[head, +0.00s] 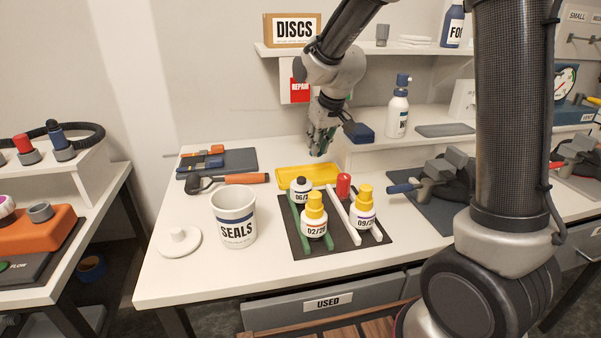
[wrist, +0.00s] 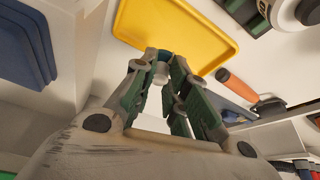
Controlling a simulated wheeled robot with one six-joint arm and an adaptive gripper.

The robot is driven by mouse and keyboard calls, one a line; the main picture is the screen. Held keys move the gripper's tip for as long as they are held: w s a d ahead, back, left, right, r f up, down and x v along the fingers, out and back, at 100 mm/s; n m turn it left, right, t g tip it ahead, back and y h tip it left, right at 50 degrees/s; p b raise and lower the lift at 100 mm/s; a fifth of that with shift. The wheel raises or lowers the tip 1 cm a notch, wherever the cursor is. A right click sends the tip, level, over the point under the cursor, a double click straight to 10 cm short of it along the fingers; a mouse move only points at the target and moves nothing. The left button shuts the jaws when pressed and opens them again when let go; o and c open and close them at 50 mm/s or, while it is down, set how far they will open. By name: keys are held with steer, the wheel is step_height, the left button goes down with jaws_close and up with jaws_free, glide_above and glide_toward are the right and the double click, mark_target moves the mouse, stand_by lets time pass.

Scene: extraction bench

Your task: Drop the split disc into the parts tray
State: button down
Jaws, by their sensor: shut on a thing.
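My gripper (head: 320,148) is above the back of the bench, just behind and above the shallow yellow parts tray (head: 290,178). In the wrist view its green fingers (wrist: 163,60) are shut on a small white piece (wrist: 160,75), seemingly the split disc, with a blue-teal part at the tips. The fingers partly hide this piece, and I cannot make out a split. The yellow tray also shows in the wrist view (wrist: 190,30), beyond the fingertips. Its visible floor is bare.
A rack mat with dated bottles (head: 314,215) stands in front of the tray. A white SEALS tub (head: 235,218) and an orange-handled tool (head: 235,180) lie to the left. A shelf (head: 430,143) with a spray bottle (head: 397,110) is to the right.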

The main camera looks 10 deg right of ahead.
steer(key=shift+w+a+f, duration=0.1)
steer(key=shift+a+f, duration=0.05)
steer(key=shift+f, duration=2.85)
steer(key=c, duration=1.3)
jaws_free()
steer(key=shift+c, duration=0.2)
steer(key=v, duration=1.2)
